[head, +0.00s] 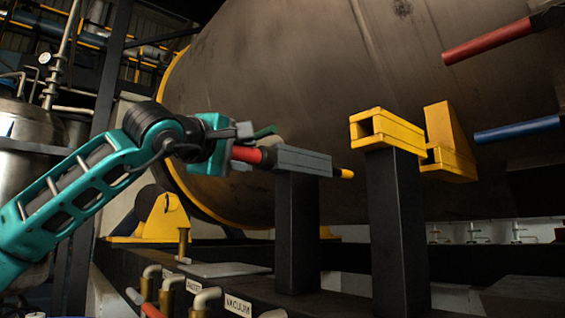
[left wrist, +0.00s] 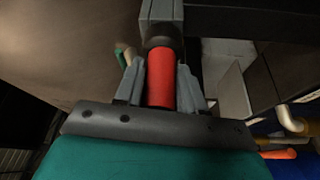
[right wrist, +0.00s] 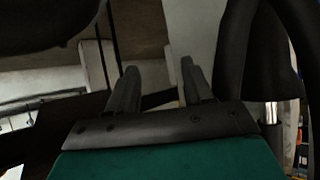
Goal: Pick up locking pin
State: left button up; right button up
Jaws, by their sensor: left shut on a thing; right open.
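The locking pin (head: 303,161) has a red grip, a grey square body and a yellow tip. In the head view it lies roughly level, tip pointing right, in front of the upper part of a dark post. My left gripper (head: 238,158) is shut on its red end. In the left wrist view the red grip (left wrist: 160,80) sits between the fingers of my left gripper (left wrist: 160,88), with the grey body beyond. I cannot tell whether the pin touches the post. My right gripper (right wrist: 158,82) is open and empty in the right wrist view.
A yellow square socket (head: 386,129) tops a dark post (head: 398,230) to the right of the pin, beside a yellow bracket (head: 449,143). A large grey vessel (head: 290,60) fills the back. Red (head: 487,42) and blue (head: 517,129) bars show at right. Pipe stubs (head: 207,297) stand in front below.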

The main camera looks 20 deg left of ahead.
pick_arm(q)
grip_shut()
jog(key=shift+r, duration=0.1)
jog(key=shift+r, duration=0.1)
pick_arm(e)
jog(key=shift+w+d+r, duration=0.1)
jog(key=shift+w+r, duration=0.05)
jog(key=shift+r, duration=0.1)
dwell(0.3)
